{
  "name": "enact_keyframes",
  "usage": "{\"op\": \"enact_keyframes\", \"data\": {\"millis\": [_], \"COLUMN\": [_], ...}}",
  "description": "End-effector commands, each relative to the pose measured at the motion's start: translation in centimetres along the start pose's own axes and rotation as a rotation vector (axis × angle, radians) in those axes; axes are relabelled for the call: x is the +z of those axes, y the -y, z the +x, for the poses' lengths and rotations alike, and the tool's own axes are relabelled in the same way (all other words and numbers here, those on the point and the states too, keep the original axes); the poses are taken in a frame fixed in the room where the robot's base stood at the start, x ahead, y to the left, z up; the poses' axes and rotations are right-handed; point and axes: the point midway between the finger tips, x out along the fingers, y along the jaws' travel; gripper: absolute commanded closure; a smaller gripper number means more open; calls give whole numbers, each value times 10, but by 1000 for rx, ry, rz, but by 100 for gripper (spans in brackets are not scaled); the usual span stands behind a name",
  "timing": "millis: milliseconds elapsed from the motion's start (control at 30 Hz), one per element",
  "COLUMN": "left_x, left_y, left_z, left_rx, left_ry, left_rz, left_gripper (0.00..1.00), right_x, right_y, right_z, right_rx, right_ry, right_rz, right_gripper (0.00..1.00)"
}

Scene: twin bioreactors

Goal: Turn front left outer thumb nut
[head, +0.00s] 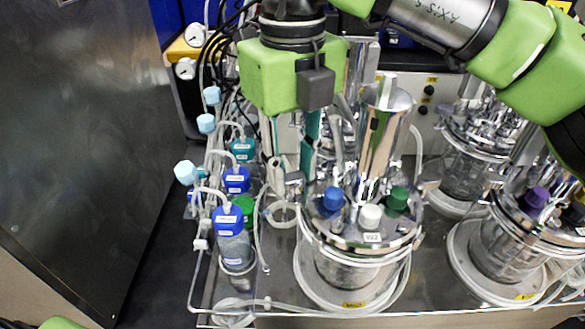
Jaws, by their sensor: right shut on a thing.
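The front left bioreactor (345,268) is a glass vessel with a shiny metal lid, a tall metal cylinder and blue, white and green caps on top. My right gripper (293,178) reaches down from above, its teal fingers at the left rim of this lid. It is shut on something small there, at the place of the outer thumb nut. The nut itself is too small and too covered by the fingers to make out. My left gripper is not in view.
Several bottles with blue and green caps (228,220) and tubing stand close left of the vessel. A second bioreactor (497,250) stands at the right, others behind. A dark metal panel (80,130) fills the left side.

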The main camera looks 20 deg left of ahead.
Motion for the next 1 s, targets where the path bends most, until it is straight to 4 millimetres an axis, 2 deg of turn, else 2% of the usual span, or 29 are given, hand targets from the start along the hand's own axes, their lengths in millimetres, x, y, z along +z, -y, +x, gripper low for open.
{"op": "enact_keyframes", "data": {"millis": [700, 1000], "left_x": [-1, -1], "left_y": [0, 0], "left_z": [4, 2], "left_rx": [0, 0], "left_ry": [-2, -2], "left_rz": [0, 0], "left_gripper": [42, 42], "right_x": [0, 0], "right_y": [0, 0], "right_z": [-1, -1], "right_rx": [0, 0], "right_ry": [0, 0], "right_rz": [-671, -882], "right_gripper": [96, 96]}}
